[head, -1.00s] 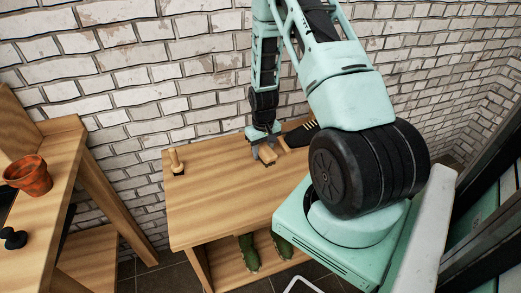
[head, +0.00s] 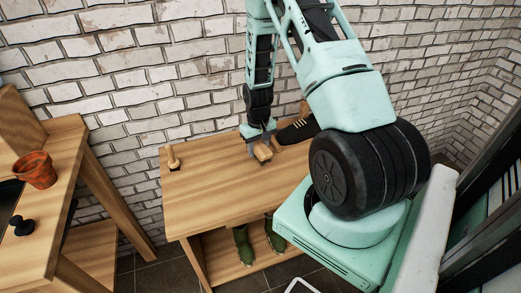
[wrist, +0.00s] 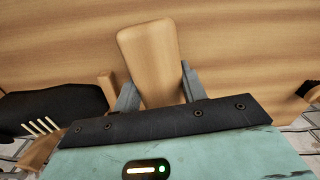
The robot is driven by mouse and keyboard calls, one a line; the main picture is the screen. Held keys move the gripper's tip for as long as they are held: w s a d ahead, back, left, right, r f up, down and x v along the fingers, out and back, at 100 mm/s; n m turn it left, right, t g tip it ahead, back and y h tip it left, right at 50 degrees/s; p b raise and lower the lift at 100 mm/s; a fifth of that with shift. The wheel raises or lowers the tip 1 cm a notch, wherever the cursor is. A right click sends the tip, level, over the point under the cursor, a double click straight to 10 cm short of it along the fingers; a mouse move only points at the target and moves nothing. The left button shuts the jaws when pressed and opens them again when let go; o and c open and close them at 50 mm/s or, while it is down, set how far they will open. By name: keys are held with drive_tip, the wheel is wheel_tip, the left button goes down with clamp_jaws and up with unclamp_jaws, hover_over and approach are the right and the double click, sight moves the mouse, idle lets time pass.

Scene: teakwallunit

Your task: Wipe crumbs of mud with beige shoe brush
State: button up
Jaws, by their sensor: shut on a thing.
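My gripper (head: 261,147) is shut on the beige shoe brush (head: 263,152), low over the right part of the wooden bench (head: 215,190). In the wrist view, the brush's plain wooden body (wrist: 150,60) points away from me between my two grey fingers. Its bristles are hidden there, and I cannot tell whether they touch the bench top. I can make out no crumbs of mud in either view; they may be too small or hidden behind the gripper.
A black shoe (head: 299,130) is close right of my gripper, and it shows left in the wrist view (wrist: 60,108). Another wooden-handled brush (head: 173,158) stands at the bench's left end. Green boots (head: 243,245) are below. A terracotta pot (head: 36,169) is far left. The bench's middle is clear.

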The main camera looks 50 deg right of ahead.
sight(258, 145)
drive_tip(key=shift+r+p, duration=1.55)
drive_tip(key=shift+r, duration=0.85)
drive_tip(key=shift+a+f, duration=0.1)
